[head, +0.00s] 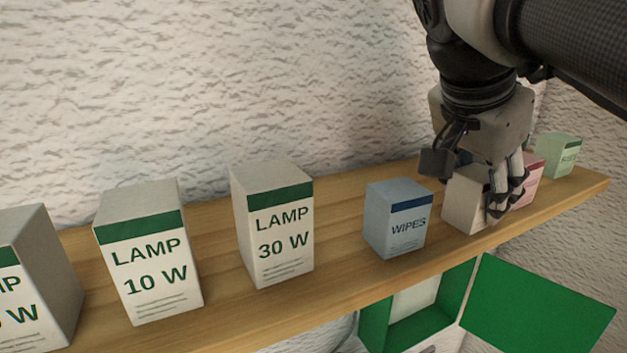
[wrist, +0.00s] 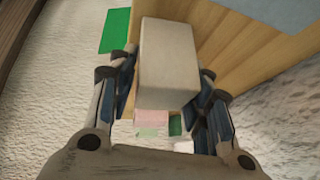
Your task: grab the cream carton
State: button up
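The cream carton (head: 463,202) stands upright on the wooden shelf, to the right of the blue wipes box. My gripper (head: 507,200) reaches down over its right part and hides that end. In the wrist view the carton (wrist: 168,62) lies between the two fingers of my gripper (wrist: 168,80), one finger on each side. The fingers are spread about as wide as the carton and lie very close to its sides. I cannot tell whether they press on it or leave a thin gap.
The wipes box (head: 397,218) is close on the left. A pink box (head: 534,178) and a green box (head: 558,155) stand right of the carton. Lamp boxes (head: 272,225) fill the left. The shelf (head: 345,270) has its front edge near the carton. A green open container (head: 535,308) sits below.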

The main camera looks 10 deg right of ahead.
jog(key=shift+s+a, duration=0.15)
jog(key=shift+a, duration=0.15)
jog(key=shift+c, duration=1.2)
jog(key=shift+s+d, duration=0.1)
jog(key=shift+d, duration=0.05)
jog(key=shift+c, duration=1.8)
jog(key=shift+r, duration=0.15)
